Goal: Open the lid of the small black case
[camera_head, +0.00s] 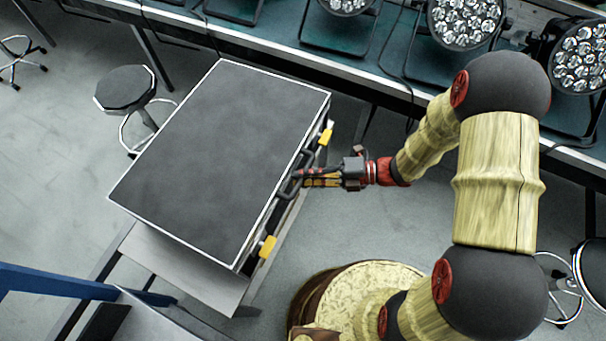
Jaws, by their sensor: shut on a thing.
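The black case (222,155) lies flat on a light grey table (185,266), its lid down and edged in pale metal. Two yellow latches (267,247) and (325,137) are on its right-hand side, with a dark handle (288,186) between them. My gripper (301,179) reaches in from the right and is shut at the handle on that side. The exact contact of the fingertips is too small to make out.
A bench (285,48) with several par cans (462,20) runs along the back. A round stool (126,89) stands left of the case. A blue bar (60,281) crosses the lower left. Open floor (45,130) lies at the left.

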